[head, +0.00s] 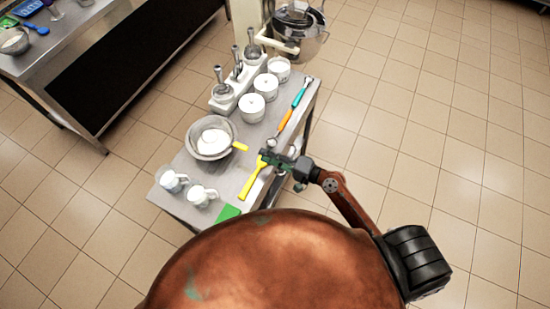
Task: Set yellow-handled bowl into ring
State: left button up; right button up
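The metal bowl (201,147) with a yellow handle (240,147) stands on the steel table, with a white mass inside it. Its handle points right, toward my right gripper. My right gripper (268,157) is over the table's right side, just past the handle tip, with a small gap between them in the picture. It overlaps the upper end of a yellow spatula (252,184). Whether its fingers are open or shut is too small to tell. A cream mixer stand with a ring-like support (279,45) is at the table's far end, by a shiny pot (309,46). My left gripper is out of view.
White tubs (252,108), a rack of metal tools (221,95), and a turquoise-orange utensil (292,108) lie beyond the bowl. White cups (201,196) and a green item (228,212) are at the near end. Another counter (60,55) is at left. The floor at right is clear.

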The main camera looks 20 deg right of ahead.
aim_at(243, 147)
jog(key=shift+p+x, duration=0.55)
jog(key=shift+x, duration=4.85)
jog(key=shift+c, duration=0.2)
jog(key=c, duration=0.7)
jog(key=shift+f, duration=0.1)
grip_shut()
jog(key=shift+o, duration=0.9)
grip_release()
jog(key=shift+s, duration=0.1)
grip_shut()
jog(key=shift+f, duration=0.15)
